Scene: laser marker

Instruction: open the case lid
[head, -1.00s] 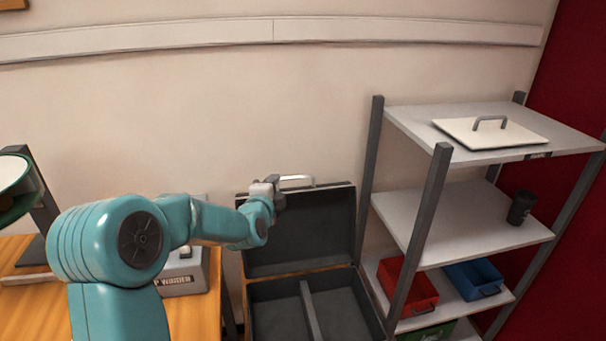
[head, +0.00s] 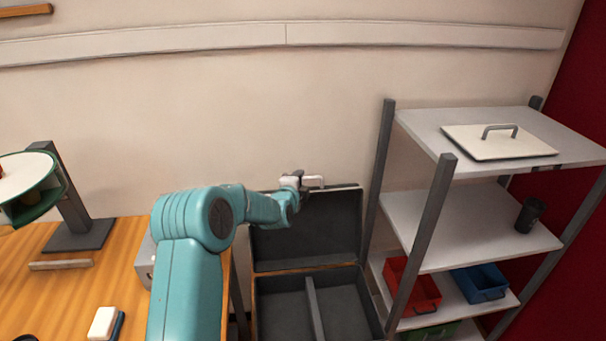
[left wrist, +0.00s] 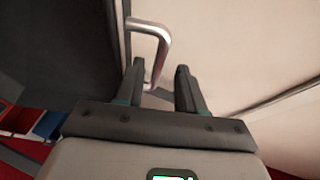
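The dark grey case stands open, its base (head: 283,299) low beside the table. Its lid (head: 330,228) is raised upright towards the wall, inner side facing me. The silver lid handle (head: 316,181) is at the lid's top edge. My left gripper (head: 303,184) is at the handle's left end. In the left wrist view, the fingers of my left gripper (left wrist: 160,78) are apart. One end of the handle (left wrist: 163,40) reaches down into the gap between them; I cannot tell whether they touch it. My right gripper is not in view.
A shelf rack (head: 438,163) stands close to the right of the case, with a white lid plate (head: 498,142), a black cup (head: 529,215), a red bin (head: 413,286) and a blue bin (head: 481,281). The wooden table (head: 75,290) is on the left. The wall is close behind the lid.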

